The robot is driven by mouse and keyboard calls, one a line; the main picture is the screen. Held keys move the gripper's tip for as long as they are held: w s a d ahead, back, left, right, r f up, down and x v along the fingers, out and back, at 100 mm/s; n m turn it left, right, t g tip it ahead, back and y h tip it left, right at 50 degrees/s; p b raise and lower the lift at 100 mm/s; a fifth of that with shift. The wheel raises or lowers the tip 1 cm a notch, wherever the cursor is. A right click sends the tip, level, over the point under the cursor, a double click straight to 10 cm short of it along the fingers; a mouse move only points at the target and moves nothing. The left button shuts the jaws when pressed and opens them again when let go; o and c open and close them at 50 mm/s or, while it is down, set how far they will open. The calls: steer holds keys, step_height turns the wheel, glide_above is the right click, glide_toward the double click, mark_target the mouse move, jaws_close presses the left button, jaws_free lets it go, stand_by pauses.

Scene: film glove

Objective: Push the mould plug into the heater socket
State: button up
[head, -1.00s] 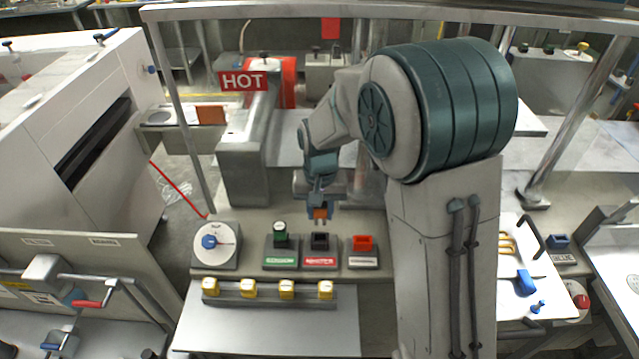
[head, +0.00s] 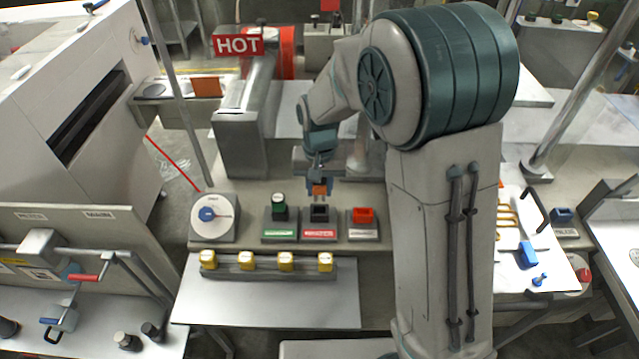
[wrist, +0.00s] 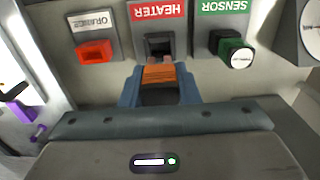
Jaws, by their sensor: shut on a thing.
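The orange mould plug (head: 319,189) is held between the fingers of my gripper (head: 319,186), which is shut on it. It also shows in the wrist view (wrist: 159,75), between the blue fingers. The heater socket (head: 320,213) is a black block with a red label, the middle one of three on the bench. In the wrist view the socket (wrist: 158,42) stands under its HEATER label, straight ahead of the plug. In the head view the plug is just behind and above the socket. Whether they touch is hard to tell.
A green plug (head: 279,203) stands in the sensor socket on the left. A red socket (head: 363,216) is on the right. A dial box (head: 213,216) stands further left. A rail with several yellow blocks (head: 246,270) lies in front. A HOT sign (head: 238,45) is behind.

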mark_target(319, 199)
steer(key=shift+f+b, duration=0.9)
steer(key=shift+f, duration=0.65)
steer(key=shift+f+b, duration=1.25)
steer(key=shift+f, duration=0.2)
stand_by(0.4)
steer(key=o, duration=1)
steer(key=shift+o, duration=0.2)
steer(key=shift+r, duration=0.1)
step_height(319, 199, up, 14)
steer(key=shift+f+b, duration=0.2)
steer(key=shift+b, duration=0.2)
